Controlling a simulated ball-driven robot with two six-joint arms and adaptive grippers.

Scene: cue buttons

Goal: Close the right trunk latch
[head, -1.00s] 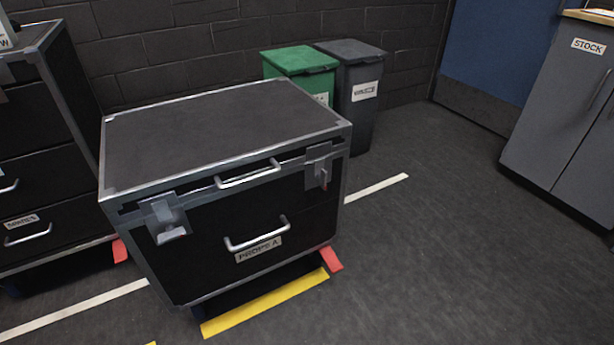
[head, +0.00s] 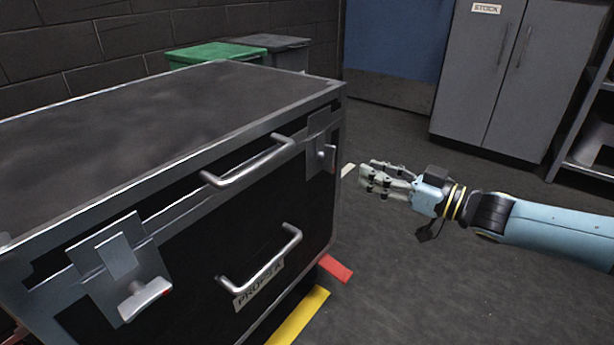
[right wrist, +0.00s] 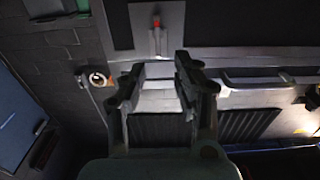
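The black trunk (head: 130,125) with metal edges fills the left of the head view. Its right latch (head: 322,150) is a grey plate with a small handle at the front right corner; whether it is fastened is too small to tell. The left latch (head: 120,265) has a T-shaped handle. My right gripper (head: 363,178) is to the right of the right latch, apart from the trunk. In the right wrist view its fingers (right wrist: 160,68) are spread with nothing between them. A red-marked metal fitting, apparently a latch (right wrist: 157,38), shows beyond them. My left gripper is not in view.
The trunk front has an upper handle (head: 250,162) and a lower handle (head: 262,262). Green (head: 200,55) and grey (head: 285,50) bins stand behind. A grey STOCK cabinet (head: 490,75) is at the back right. The floor (head: 430,290) right of the trunk is clear.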

